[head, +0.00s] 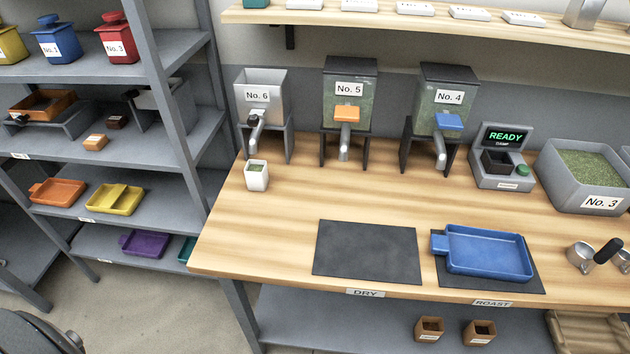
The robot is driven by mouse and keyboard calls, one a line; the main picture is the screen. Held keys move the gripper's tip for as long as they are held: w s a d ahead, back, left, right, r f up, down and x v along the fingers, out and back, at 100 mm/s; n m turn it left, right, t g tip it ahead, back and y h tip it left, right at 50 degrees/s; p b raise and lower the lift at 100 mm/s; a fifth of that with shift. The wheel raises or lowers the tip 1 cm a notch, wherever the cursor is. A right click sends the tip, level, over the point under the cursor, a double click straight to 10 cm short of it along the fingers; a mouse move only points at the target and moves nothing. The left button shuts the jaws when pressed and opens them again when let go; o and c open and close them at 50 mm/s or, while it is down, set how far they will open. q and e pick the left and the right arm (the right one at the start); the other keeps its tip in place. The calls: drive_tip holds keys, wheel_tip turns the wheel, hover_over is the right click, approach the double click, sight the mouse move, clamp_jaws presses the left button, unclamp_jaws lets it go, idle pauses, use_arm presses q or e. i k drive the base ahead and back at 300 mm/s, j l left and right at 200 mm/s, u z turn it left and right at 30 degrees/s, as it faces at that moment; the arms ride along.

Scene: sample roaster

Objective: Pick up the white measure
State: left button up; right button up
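The white measure (257,181) is a small square white cup with some green material inside. It stands upright on the wooden counter (280,215) in the head view, left of centre near the counter's left end. It is just below and in front of the spout of the grey No. 6 dispenser (262,90). Neither of my grippers shows in the head view.
The No. 5 (350,107) and No. 4 (447,112) dispensers stand to the right. A dark mat (367,252) and a blue tray (487,252) lie in front. Grey shelving (187,95) rises left of the counter. The wood around the measure's front is clear.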

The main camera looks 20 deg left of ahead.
sight(257, 176)
drive_tip(key=j, duration=1.05)
drive_tip(key=k+j+z, duration=0.15)
drive_tip(key=j, duration=0.95)
